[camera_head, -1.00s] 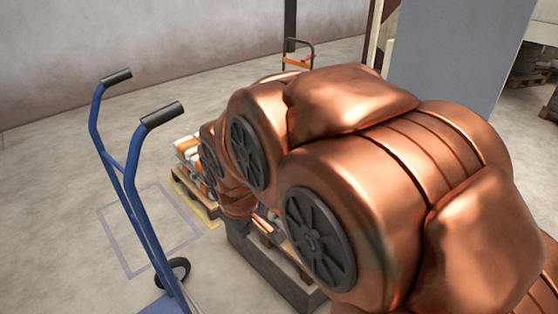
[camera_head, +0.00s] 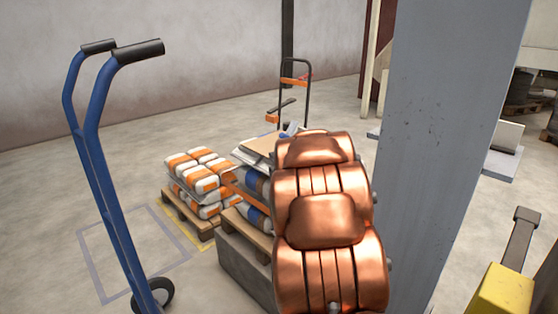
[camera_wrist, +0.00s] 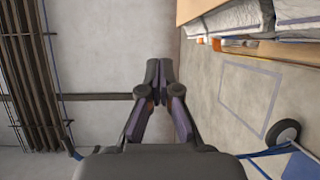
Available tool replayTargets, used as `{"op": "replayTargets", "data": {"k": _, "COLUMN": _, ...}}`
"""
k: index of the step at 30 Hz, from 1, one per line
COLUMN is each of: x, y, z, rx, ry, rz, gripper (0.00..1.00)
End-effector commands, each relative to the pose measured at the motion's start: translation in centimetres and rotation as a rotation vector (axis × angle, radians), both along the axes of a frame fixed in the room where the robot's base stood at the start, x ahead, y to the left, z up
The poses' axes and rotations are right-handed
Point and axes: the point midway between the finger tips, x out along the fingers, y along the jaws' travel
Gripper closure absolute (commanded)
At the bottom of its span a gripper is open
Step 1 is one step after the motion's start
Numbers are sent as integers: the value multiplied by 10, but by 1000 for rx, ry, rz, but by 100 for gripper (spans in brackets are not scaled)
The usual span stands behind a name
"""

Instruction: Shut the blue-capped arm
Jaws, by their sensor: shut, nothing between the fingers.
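I cannot make out a blue-capped arm for certain in either view. My gripper (camera_wrist: 160,75) shows in the wrist view, its two dark fingers together at the tips with nothing between them. It is apart from everything around it. In the head view my own copper arm covers the middle, and my gripper is hidden there.
A blue hand truck (camera_head: 105,170) with black grips stands at the left. Orange-and-white bags (camera_head: 198,170) lie on a pallet (camera_head: 188,213). An orange-and-black trolley (camera_head: 295,82) stands behind. A grey column (camera_head: 445,150) blocks the right. Floor at the left is open.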

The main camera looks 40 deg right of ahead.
Motion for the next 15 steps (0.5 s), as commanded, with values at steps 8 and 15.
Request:
{"op": "replayTargets", "data": {"k": 8, "x": -4, "y": -23, "z": -22, "rx": -176, "ry": -75, "rz": 52, "gripper": 100}}
{"op": "replayTargets", "data": {"k": 15, "x": 6, "y": -27, "z": -20, "rx": -193, "ry": -84, "rz": 60, "gripper": 100}}
